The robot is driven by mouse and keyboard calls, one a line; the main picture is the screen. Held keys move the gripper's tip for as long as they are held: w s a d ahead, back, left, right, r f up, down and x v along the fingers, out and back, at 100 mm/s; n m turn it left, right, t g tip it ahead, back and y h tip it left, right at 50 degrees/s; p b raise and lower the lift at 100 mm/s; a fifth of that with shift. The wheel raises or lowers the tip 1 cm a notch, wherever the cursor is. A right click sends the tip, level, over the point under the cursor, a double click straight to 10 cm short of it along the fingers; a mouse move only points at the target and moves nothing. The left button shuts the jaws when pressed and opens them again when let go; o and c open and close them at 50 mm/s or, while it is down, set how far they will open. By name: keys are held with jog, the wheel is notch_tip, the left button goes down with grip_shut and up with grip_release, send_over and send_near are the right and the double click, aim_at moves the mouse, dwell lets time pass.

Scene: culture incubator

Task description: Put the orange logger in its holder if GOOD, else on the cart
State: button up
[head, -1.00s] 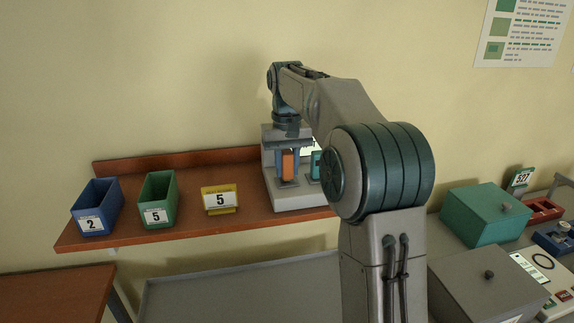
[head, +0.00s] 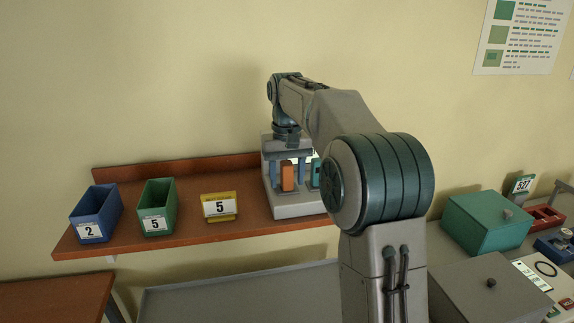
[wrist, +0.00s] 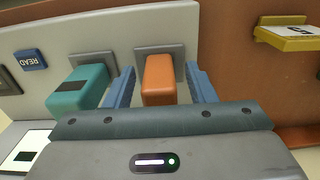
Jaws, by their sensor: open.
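The orange logger (head: 287,176) stands upright in a grey slot of the light grey unit (head: 300,208) on the wall shelf. In the wrist view the orange logger (wrist: 159,80) lies between the two blue fingers of my gripper (wrist: 158,88), with a gap at each side. My gripper (head: 288,170) is open around it and above it in the head view. A teal logger (wrist: 80,90) stands in the neighbouring slot. A READ label (wrist: 31,60) is on the unit. The unit's display (wrist: 24,148) is cut off and I cannot read it.
A grey surface (head: 240,292) below is bare. A teal lidded box (head: 486,222) stands at right.

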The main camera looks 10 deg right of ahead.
notch_tip(320, 180, up, 14)
jog(key=p, duration=0.2)
jog(key=shift+f, duration=0.15)
jog(key=shift+s, duration=0.1)
dwell(0.4)
jog(key=s+f+t+b, duration=0.3)
jog(key=s+f+b, duration=0.2)
jog(key=s+f, duration=2)
jog(key=s, duration=0.4)
jog(key=shift+s+f+t, duration=0.35)
jog(key=shift+t, duration=0.05)
